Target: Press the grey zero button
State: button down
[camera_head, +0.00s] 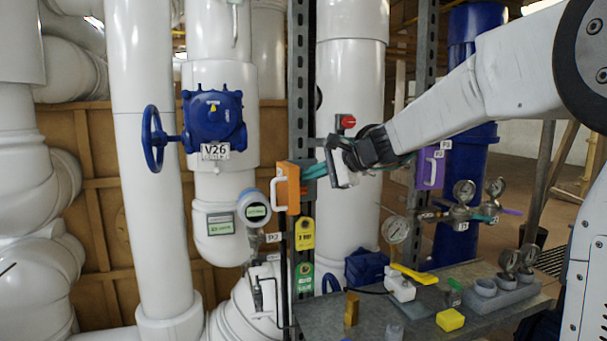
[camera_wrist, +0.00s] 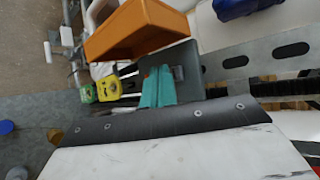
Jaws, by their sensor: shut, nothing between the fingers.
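My gripper (camera_head: 308,171) has teal fingers, shut and empty. They point left, with their tips beside the orange box (camera_head: 287,188) on the steel post. In the wrist view my gripper (camera_wrist: 158,72) lies over a dark grey plate (camera_wrist: 192,62), just below the orange box (camera_wrist: 130,30). A small grey piece (camera_wrist: 178,73) shows right beside the fingertips. I cannot tell if it is the zero button, or if the fingers touch it. No button marked zero can be read. A round blue-grey transmitter (camera_head: 254,208) with a green display stands left of the post.
The perforated steel post (camera_head: 299,90) runs upright by my fingers. Yellow (camera_head: 305,233) and green (camera_head: 304,277) tags hang below the orange box. A blue valve (camera_head: 213,118) is at left. A grey bench (camera_head: 370,317) with gauges and a yellow block (camera_head: 450,320) is below my arm.

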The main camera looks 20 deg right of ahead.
jog(key=shift+w, duration=0.15)
jog(key=shift+w, duration=0.3)
jog(key=shift+w, duration=0.45)
dwell(0.7)
jog(key=shift+s, duration=0.9)
jog(key=shift+s, duration=0.1)
jog(key=shift+s, duration=2.4)
